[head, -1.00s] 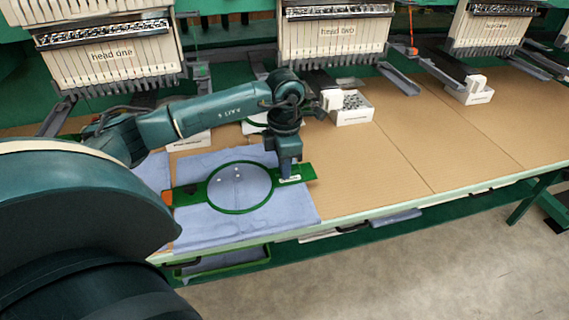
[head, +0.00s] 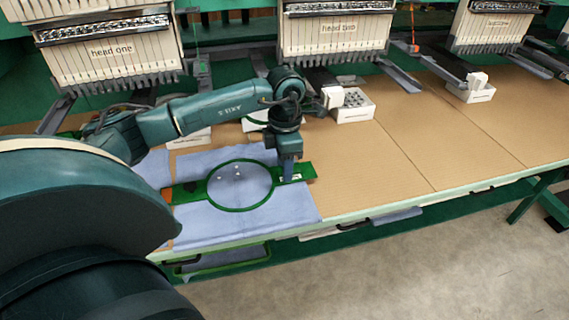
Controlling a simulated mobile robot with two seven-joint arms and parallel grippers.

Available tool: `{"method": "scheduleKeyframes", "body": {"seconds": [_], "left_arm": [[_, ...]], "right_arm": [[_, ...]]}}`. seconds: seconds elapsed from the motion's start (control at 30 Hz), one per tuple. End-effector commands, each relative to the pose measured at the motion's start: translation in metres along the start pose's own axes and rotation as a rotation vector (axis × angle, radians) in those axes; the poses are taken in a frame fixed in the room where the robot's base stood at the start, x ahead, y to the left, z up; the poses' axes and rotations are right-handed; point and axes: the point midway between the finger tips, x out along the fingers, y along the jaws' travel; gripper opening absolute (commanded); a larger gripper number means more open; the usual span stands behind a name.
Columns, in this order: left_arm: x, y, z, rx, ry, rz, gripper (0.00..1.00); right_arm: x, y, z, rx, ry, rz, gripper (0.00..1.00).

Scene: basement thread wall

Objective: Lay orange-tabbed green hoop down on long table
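The green hoop (head: 240,209) has a round ring with a flat arm on each side and an orange tab (head: 166,196) at its left end. It appears level over a blue cloth on the long table (head: 390,165); I cannot tell whether it touches the cloth. My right gripper is not in view.
The blue cloth (head: 290,212) lies spread near the table's front edge. Embroidery heads (head: 110,60) stand along the back. White boxes (head: 353,113) and (head: 472,94) sit behind. The tabletop to the right is largely clear.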

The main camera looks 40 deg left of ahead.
Motion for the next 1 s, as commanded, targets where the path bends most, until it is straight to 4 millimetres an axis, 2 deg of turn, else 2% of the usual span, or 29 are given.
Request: {"method": "scheduleKeyframes", "body": {"seconds": [0.4, 0.53, 0.7, 1.0], "left_arm": [[-0.087, 0.001, 0.001, 0.0, -0.006, 0.004, 0.37], [-0.109, 0.0, 0.0, 0.0, -0.003, 0.002, 0.37], [-0.124, 0.0, 0.0, -0.001, -0.002, 0.002, 0.37], [-0.127, 0.0, 0.0, -0.001, 0.0, 0.0, 0.37]], "right_arm": [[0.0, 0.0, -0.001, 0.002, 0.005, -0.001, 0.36], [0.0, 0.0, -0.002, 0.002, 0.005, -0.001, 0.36], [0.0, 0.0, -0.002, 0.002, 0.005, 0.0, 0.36], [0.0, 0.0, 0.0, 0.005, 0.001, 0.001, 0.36]]}}
